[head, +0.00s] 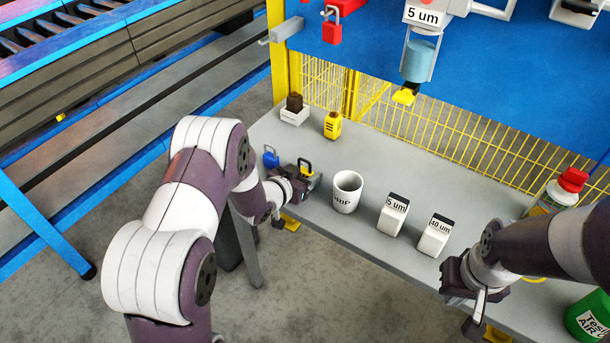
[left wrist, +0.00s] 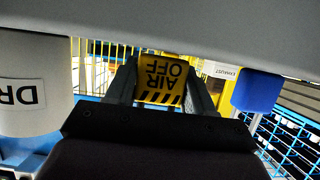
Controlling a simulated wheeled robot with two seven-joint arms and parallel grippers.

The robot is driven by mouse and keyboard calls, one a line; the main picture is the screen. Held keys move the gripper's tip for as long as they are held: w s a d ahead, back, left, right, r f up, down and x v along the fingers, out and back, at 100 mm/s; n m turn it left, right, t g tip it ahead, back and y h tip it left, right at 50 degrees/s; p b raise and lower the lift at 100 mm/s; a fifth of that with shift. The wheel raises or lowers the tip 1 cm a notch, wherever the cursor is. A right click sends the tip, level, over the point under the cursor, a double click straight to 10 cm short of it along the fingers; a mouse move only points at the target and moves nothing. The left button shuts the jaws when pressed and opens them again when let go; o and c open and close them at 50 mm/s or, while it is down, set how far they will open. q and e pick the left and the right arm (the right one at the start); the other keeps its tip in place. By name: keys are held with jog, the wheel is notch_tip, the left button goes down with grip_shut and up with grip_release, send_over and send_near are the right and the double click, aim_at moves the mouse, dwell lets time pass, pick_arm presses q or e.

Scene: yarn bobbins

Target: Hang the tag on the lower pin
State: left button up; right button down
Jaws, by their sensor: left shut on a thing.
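My left gripper (head: 308,172) is low over the left part of the grey bench. In the left wrist view its two fingers (left wrist: 160,92) are shut on a yellow tag (left wrist: 160,80) with black "AIR OFF" lettering and stripes. The lettering is upside down in that view. In the head view the tag cannot be told apart clearly from the gripper and the dark-and-yellow shackle shape beside it. My right gripper (head: 473,300) is at the bench's front edge, seen from above; its finger gap is hidden. I cannot make out the lower pin for sure.
The bench (head: 375,160) holds a white cup (head: 347,192), "5 um" (head: 392,215) and "40 um" (head: 434,236) blocks, a yellow block (head: 333,125) and a blue padlock (head: 270,156).

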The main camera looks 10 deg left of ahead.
pick_arm(q)
jog(key=shift+f, duration=0.1)
jog(key=shift+f, duration=0.1)
jog(key=o, duration=1)
